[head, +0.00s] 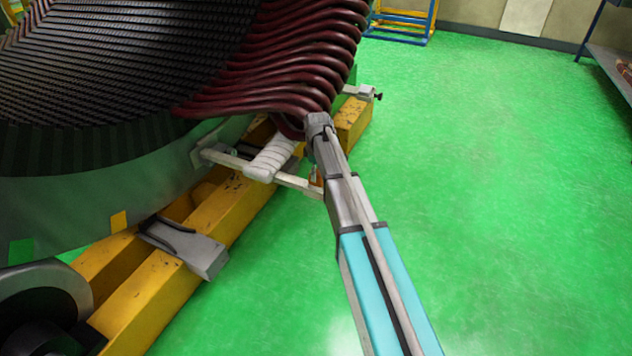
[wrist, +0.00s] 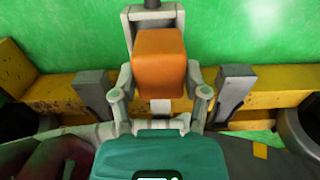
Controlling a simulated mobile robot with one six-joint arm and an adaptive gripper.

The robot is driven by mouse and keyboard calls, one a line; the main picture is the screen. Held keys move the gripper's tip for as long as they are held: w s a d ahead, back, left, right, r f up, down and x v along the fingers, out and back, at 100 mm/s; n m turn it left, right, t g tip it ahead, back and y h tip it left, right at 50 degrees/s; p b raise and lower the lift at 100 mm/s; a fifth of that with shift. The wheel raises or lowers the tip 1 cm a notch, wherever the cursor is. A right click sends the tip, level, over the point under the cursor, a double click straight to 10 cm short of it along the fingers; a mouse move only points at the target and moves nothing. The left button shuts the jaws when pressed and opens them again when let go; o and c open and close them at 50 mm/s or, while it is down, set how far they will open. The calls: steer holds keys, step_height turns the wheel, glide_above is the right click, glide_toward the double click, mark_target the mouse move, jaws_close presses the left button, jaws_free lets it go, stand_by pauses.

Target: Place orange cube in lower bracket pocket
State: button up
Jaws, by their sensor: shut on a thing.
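The orange cube (wrist: 158,60) is between the two grey fingers of my gripper (wrist: 159,79) in the wrist view, which is shut on it. A grey bracket frame (wrist: 133,20) shows behind and around the far end of the cube; whether the cube touches it or sits inside its pocket, I cannot tell. In the head view, a small orange patch of the cube (head: 316,178) shows beside my arm, close to the light bracket bar (head: 298,184). My arm hides the gripper there. The pocket itself is not clearly visible.
The large stator (head: 130,60) with dark red coil ends (head: 290,60) fills the upper left. A yellow beam (head: 180,280) runs below it, with a grey block (head: 200,252) on it. Green floor (head: 500,180) is clear to the right.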

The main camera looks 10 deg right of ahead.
steer(key=shift+f, duration=0.1)
steer(key=shift+w+f+b, duration=0.4)
steer(key=shift+f+b, duration=0.1)
steer(key=shift+b, duration=0.05)
steer(key=shift+f+b, duration=1.45)
steer(key=shift+f, duration=0.1)
steer(key=o, duration=1.3)
steer(key=shift+r, duration=0.2)
step_height(320, 180, up, 12)
steer(key=p, duration=1.2)
steer(key=shift+s, duration=0.1)
